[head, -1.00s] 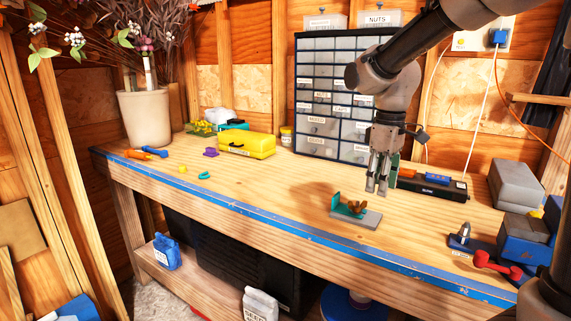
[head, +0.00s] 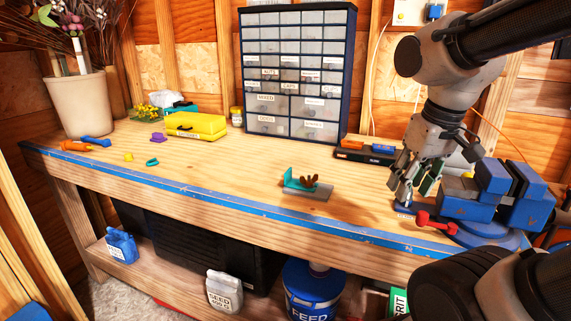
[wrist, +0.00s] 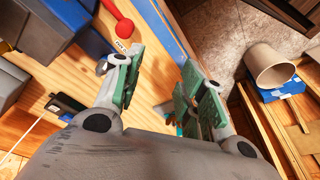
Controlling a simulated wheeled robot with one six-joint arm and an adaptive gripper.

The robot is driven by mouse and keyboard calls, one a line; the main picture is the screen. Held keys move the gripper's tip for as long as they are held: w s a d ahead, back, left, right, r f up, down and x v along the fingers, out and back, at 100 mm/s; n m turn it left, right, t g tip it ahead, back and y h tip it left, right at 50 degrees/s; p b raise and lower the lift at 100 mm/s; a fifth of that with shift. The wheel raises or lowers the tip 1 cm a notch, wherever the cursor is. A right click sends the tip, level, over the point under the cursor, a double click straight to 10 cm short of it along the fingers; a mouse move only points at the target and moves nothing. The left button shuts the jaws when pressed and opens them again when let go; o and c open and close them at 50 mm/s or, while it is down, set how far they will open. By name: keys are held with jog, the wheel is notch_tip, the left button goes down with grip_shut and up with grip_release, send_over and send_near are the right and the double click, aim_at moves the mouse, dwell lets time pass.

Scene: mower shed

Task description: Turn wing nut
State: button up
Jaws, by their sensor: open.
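A brown wing nut (head: 311,181) stands on a small grey plate (head: 313,194) with an upright teal bracket (head: 289,181) at its left side. This fixture sits on the wooden workbench near its blue front edge. My gripper (head: 410,193) is open and empty, fingers pointing down, well to the right of the wing nut, by the blue vise. In the wrist view the two green-padded fingers of my gripper (wrist: 160,72) are apart, with bare bench and the blue edge beyond them.
A blue vise (head: 494,204) with a red handle (head: 437,224) stands at the bench's right end, close to my gripper. A black tray (head: 367,152) and a drawer cabinet (head: 298,80) stand behind. A yellow case (head: 196,125) is far left. Bench left of the wing nut is largely clear.

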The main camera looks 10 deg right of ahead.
jog(key=w+a+f+m+g, duration=0.1)
jog(key=w+a+m, duration=0.2)
jog(key=w, duration=0.4)
jog(key=w+a+f+m+g, duration=0.1)
jog(key=w+a+m, duration=0.3)
jog(key=w, duration=0.4)
jog(key=w+a+f+m+g, duration=0.1)
jog(key=w+a+f+m, duration=0.1)
jog(key=w+a, duration=0.4)
jog(key=shift+w+m, duration=0.9)
jog(key=m, duration=0.1)
jog(key=w+r+m, duration=0.1)
jog(key=m, duration=0.1)
jog(key=r+m, duration=0.1)
jog(key=shift+w+a+m+t, duration=0.2)
jog(key=shift+w+m+t, duration=0.1)
jog(key=shift+w, duration=0.05)
jog(key=shift+m, duration=1.1)
jog(key=shift+s+f, duration=0.1)
jog(key=shift+f, duration=0.15)
notch_tip(320, 180, down, 7)
jog(key=shift+f, duration=0.2)
jog(key=shift+c, duration=0.2)
